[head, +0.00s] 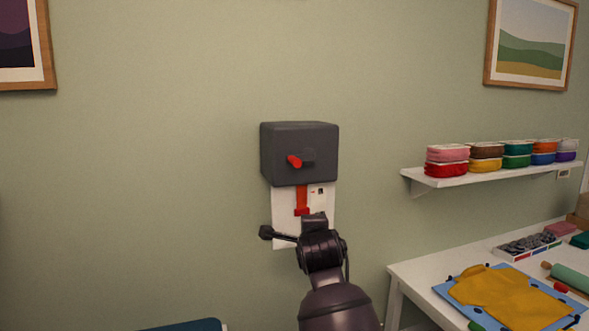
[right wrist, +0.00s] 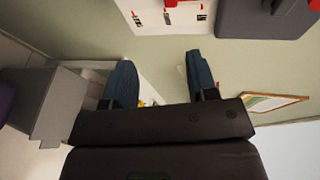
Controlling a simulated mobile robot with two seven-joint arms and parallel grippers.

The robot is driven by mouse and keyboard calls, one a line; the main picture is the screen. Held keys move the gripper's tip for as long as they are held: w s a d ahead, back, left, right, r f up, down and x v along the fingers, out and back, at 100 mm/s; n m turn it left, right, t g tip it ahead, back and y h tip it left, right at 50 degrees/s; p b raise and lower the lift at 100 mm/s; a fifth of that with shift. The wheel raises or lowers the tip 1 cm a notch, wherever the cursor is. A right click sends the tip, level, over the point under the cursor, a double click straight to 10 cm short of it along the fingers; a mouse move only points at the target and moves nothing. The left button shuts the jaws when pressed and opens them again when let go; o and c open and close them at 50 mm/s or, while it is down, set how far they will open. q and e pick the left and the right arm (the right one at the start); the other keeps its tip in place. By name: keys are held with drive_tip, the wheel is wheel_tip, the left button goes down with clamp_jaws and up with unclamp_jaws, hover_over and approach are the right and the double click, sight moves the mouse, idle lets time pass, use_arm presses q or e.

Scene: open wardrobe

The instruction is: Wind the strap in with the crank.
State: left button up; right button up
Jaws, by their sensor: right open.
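A dark grey box (head: 285,160) is mounted on the wall, with a red crank knob (head: 294,161) sticking out of its front. A red strap (head: 302,196) hangs from the box over a white backing panel (head: 285,215). The strap's red end (head: 302,211) is just above my right gripper (head: 313,221). In the right wrist view my right gripper (right wrist: 160,72) is open, with nothing between its fingers. The panel (right wrist: 150,15), the box (right wrist: 265,18) and part of the strap (right wrist: 184,3) lie past the fingers there. My left gripper is out of view.
To the right, a wall shelf (head: 470,177) holds several coloured containers. Below it, a white table (head: 410,273) bears a yellow garment (head: 505,297), a blue mat (head: 440,290) and a tray of small items (head: 527,246). The wall around the box is clear.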

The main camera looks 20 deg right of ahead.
sight(294, 161)
drive_tip(key=w+a+r+m+p, duration=0.1)
drive_tip(key=a+r+m, duration=0.15)
drive_tip(key=r, duration=0.55)
drive_tip(key=w+a+r+m+p, duration=0.1)
drive_tip(key=r+m, duration=0.3)
drive_tip(key=r, duration=0.5)
use_arm(q)
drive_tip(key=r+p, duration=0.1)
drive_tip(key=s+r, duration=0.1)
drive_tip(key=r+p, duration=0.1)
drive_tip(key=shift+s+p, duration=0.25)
drive_tip(key=shift+p, duration=0.05)
use_arm(e)
drive_tip(key=shift+h, duration=0.3)
drive_tip(key=x, duration=1)
drive_tip(key=shift+w+f, duration=0.25)
drive_tip(key=shift+w, duration=0.05)
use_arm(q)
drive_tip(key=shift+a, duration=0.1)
use_arm(e)
drive_tip(key=shift+s, duration=0.1)
drive_tip(key=c, duration=0.9)
drive_tip(key=shift+o, duration=0.2)
